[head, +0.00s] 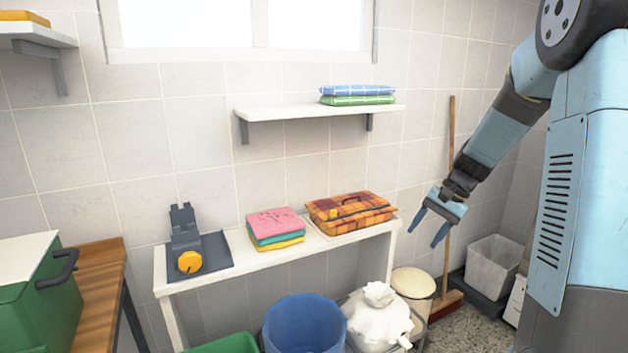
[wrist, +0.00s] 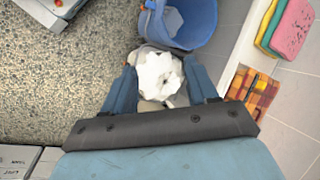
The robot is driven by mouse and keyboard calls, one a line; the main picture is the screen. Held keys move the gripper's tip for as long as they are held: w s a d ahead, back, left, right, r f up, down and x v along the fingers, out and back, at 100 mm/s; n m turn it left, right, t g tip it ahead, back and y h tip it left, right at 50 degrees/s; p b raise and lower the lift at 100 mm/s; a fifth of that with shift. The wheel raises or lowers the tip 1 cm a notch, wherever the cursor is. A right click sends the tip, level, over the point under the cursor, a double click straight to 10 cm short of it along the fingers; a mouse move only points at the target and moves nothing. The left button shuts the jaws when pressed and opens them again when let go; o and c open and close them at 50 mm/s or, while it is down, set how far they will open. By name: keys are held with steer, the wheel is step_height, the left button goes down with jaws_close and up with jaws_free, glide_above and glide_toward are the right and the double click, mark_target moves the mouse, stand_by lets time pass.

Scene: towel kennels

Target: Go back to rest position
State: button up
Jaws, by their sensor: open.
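My gripper (head: 440,222) hangs at the right of the head view, in front of the tiled wall and to the right of the white table (head: 290,260). Its two blue fingers point down and stand apart, with nothing between them. In the wrist view my gripper (wrist: 162,85) is seen from above, its fingers spread to either side of a white knotted bundle (wrist: 160,75) that lies well below. The bundle also shows on the floor in the head view (head: 377,320), apart from the fingers.
The table carries a grey device with an orange knob (head: 190,262), folded towels (head: 275,228) and an orange checked bundle (head: 350,212). A blue bin (head: 304,325) stands in front. A wall shelf (head: 290,112) holds folded towels (head: 357,95). A broom (head: 451,140) and clear bin (head: 494,262) stand right.

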steer(key=s+a+r+n+t+h, duration=0.1)
steer(key=s+r, duration=0.3)
steer(key=s, duration=0.4)
steer(key=s+a+r+n+t+h, duration=0.2)
steer(key=s+r, duration=0.3)
steer(key=s, duration=0.4)
steer(key=s+a+r+n+t+h, duration=0.1)
steer(key=s+r+n+t+h, duration=0.1)
steer(key=s, duration=0.7)
steer(key=shift+s+a+r+n+t, duration=0.15)
steer(key=shift+a+r+n+t, duration=0.25)
steer(key=shift+r, duration=0.8)
stand_by(0.8)
